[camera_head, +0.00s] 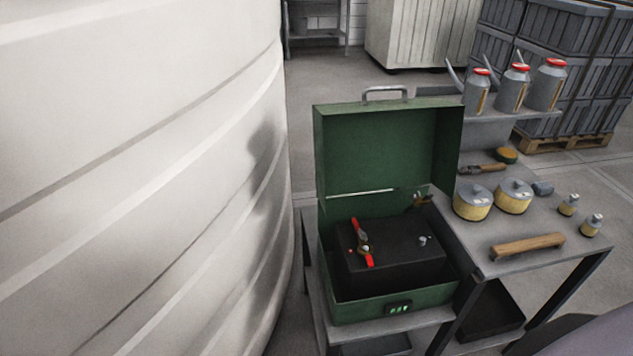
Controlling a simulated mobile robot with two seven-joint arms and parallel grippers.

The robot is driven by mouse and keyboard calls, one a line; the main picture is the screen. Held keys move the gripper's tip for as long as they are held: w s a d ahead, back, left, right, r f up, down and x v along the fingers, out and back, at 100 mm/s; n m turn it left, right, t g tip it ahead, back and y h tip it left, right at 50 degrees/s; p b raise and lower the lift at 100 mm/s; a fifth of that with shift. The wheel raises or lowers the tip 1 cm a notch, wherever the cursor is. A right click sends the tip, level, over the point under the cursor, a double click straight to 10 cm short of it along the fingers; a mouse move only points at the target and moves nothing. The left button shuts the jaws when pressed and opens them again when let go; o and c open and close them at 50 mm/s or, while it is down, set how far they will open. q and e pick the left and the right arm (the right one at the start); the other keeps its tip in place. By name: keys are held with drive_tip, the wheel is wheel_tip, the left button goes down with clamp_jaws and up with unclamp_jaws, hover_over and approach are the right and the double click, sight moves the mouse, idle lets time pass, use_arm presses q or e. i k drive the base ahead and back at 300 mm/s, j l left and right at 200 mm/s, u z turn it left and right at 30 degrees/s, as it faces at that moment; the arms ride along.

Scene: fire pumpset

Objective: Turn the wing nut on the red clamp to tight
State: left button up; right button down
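A red clamp (369,260) sits on the left part of the top of a black battery (400,268). A bare metal post (423,241) shows on the battery's right side. Another small brass and dark clamp-like piece (421,200) is at the box's back right. Neither gripper is in view.
A large white ribbed tank (140,170) fills the left side, close to the box. A grey bench (480,235) on the right holds round tins (473,203), a wooden-handled tool (527,245), a brush (506,155), small bottles (568,205) and, on a shelf, red-topped cans (546,85).

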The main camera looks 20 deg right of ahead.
sight(363, 235)
drive_tip(key=l+z, duration=0.1)
drive_tip(key=z, duration=0.35)
drive_tip(key=l+z, duration=0.15)
drive_tip(key=z, duration=0.3)
